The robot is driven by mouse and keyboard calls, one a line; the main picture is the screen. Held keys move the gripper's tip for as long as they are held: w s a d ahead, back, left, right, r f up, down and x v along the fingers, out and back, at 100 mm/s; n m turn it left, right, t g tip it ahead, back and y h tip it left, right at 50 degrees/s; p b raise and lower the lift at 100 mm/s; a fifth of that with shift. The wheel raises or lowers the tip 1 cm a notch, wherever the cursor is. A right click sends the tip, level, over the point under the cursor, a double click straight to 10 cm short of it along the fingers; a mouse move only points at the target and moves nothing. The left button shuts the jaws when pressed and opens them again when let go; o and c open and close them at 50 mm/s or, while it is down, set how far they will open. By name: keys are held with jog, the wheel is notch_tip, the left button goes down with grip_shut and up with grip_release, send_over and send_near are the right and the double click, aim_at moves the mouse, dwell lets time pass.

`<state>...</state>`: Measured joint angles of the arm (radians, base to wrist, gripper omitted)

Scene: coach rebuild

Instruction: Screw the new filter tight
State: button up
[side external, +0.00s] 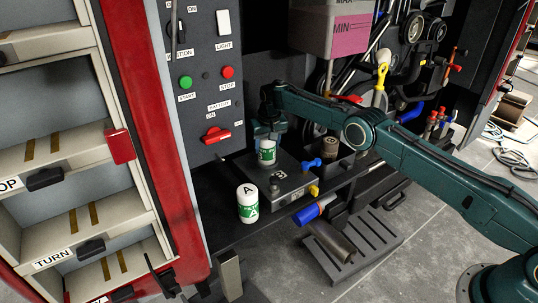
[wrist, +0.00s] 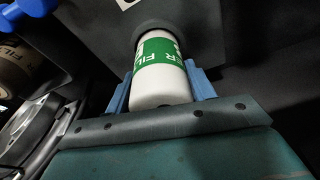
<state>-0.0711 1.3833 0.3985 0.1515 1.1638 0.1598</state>
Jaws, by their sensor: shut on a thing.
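A white filter with a green band (side external: 267,152) is held by my gripper (side external: 266,136) at the back left of a dark grey block (side external: 290,186). In the wrist view the filter (wrist: 160,88) sits between my two blue fingers (wrist: 161,72), which are shut on its sides. Its far end meets a dark round rim on a dark face (wrist: 210,28); the joint itself is hidden, so I cannot tell how tight it is. A second white and green canister marked A (side external: 248,208) stands upright on the dark shelf, left of the block.
A brown used-looking filter (side external: 330,147) sits in a dark bin right of the block. The control panel with buttons (side external: 206,80) stands close behind left. A slotted step (side external: 365,240) is below.

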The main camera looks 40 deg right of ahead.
jog(key=o, duration=1.7)
jog(key=shift+c, duration=0.2)
jog(key=shift+v, duration=3)
jog(key=shift+r, duration=0.15)
jog(key=c, duration=0.5)
jog(key=shift+o, duration=0.2)
jog(key=shift+s+d+r+n+y, duration=0.1)
jog(key=shift+s+r+n+y, duration=0.1)
jog(key=shift+r+n, duration=0.6)
jog(key=shift+s+d+r+n+y, duration=0.15)
jog(key=shift+r+n, duration=0.35)
jog(key=shift+r, duration=0.5)
jog(key=shift+a, duration=0.1)
jog(key=shift+f, duration=0.2)
